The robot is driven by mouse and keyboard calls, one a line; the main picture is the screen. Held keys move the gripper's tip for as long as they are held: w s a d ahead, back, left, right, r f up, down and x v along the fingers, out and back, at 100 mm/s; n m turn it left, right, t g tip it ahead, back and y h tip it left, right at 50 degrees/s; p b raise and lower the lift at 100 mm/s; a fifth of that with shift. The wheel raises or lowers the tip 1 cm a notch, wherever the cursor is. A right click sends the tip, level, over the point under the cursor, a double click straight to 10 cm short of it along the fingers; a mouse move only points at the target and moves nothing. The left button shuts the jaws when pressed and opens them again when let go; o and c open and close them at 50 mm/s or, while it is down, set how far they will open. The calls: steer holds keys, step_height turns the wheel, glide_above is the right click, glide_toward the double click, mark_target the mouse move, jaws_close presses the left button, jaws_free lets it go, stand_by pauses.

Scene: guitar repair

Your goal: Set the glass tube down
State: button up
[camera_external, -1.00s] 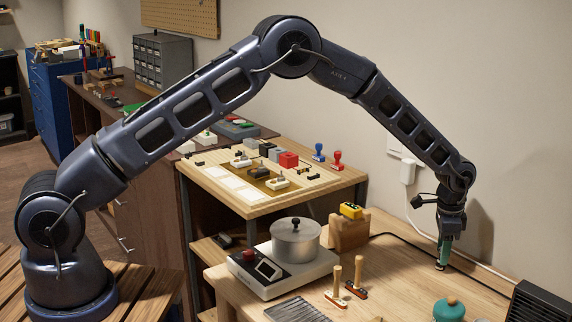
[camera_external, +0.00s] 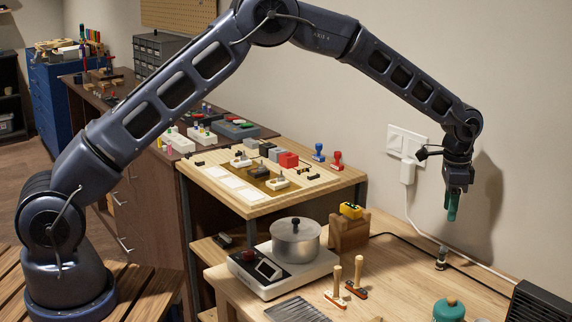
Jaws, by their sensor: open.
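The glass tube (camera_external: 441,259) appears as a small, clear and dark upright piece on the light wooden table, near the wall at the right. My gripper (camera_external: 452,214) points down above it, a little to its right in the picture, with a clear gap between them. Green shows at the gripper's fingers. The gripper is open, and nothing is seen hanging from it. The tube is small here, so its fine detail cannot be told.
A white plug and cable (camera_external: 408,172) run down the wall behind the tube. A teal round pot (camera_external: 449,311) and a black slatted box (camera_external: 541,301) stand in front. A hot plate with a pot (camera_external: 296,243) and wooden-handled stamps (camera_external: 357,275) are to the left.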

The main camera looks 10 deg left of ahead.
steer(key=w+a+r+n, duration=0.2)
steer(key=w+a+r, duration=0.2)
steer(key=a+r, duration=0.5)
steer(key=w+a+r+n+t, duration=0.15)
steer(key=w+a+r, duration=0.4)
steer(key=a, duration=0.55)
steer(key=w+a+r+n, duration=0.2)
steer(key=w+a+r, duration=0.2)
steer(key=a+r, duration=0.5)
steer(key=s+a+r+n, duration=0.1)
steer(key=a+r+n, duration=0.3)
steer(key=a, duration=1.2)
steer(key=s+a+r+n+t, duration=0.1)
steer(key=s+a+r, duration=0.15)
steer(key=a, duration=0.45)
steer(key=s+a+r+n, duration=0.1)
steer(key=s+a, duration=0.3)
steer(key=a, duration=0.3)
steer(key=s+a+r+n+t, duration=0.1)
steer(key=s+a+r+n, duration=0.15)
steer(key=a, duration=0.45)
steer(key=s+a+f+n, duration=0.2)
steer(key=s+a, duration=0.4)
steer(key=s, duration=0.2)
steer(key=s+a+f+n+t, duration=0.1)
steer(key=s+a+f+n, duration=0.1)
steer(key=s+a, duration=0.5)
steer(key=shift+s+f, duration=0.75)
steer(key=shift+s, duration=0.25)
